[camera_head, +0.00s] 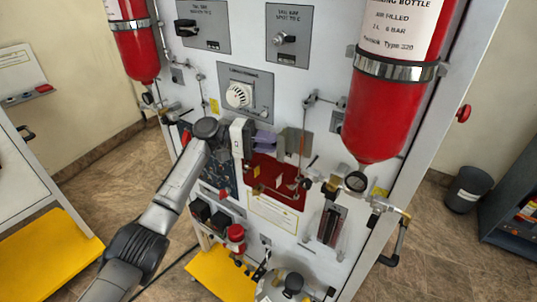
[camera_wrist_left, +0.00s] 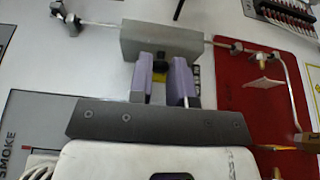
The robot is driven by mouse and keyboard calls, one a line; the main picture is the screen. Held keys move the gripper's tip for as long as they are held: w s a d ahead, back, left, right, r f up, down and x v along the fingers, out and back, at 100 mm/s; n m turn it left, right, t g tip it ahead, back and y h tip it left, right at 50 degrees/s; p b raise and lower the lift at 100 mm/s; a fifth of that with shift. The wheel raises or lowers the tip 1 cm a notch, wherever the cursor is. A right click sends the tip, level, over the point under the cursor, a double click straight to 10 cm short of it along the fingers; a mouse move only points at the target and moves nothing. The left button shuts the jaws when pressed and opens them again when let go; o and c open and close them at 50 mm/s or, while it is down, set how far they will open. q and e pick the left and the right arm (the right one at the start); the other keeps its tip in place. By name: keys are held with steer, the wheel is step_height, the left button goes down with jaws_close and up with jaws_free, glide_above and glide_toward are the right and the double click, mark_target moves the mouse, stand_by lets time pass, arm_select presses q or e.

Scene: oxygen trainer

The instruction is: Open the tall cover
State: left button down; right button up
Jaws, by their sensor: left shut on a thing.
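A grey box-shaped cover (camera_head: 297,141), which I take to be the tall cover, is on the white panel above the red plate. It also shows in the left wrist view (camera_wrist_left: 160,41), crossed by a thin pipe line. My left gripper (camera_head: 274,139) reaches it from the left. In the left wrist view the two purple fingers of my left gripper (camera_wrist_left: 167,79) are closed at the cover's near side, around a small dark part with a yellow patch. The exact contact is partly hidden between the fingers. My right gripper is not in view.
The red plate (camera_head: 270,176) with thin pipes and small tags lies just below. Two red bottles, left (camera_head: 136,45) and right (camera_head: 385,120), stand out from the panel. A white dial (camera_head: 238,95) is above my gripper. Valves and pipes crowd the right side.

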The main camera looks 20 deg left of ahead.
arm_select(q)
steer(key=g, duration=0.1)
steer(key=w+m+g+b, duration=0.1)
steer(key=shift+a+f+g, duration=0.1)
steer(key=shift+a+g, duration=0.1)
steer(key=shift+g, duration=0.1)
steer(key=shift+m+b, duration=0.3)
steer(key=c, duration=1.1)
jaws_free()
steer(key=shift+s, duration=0.1)
steer(key=shift+c, duration=0.2)
steer(key=shift+o, duration=0.4)
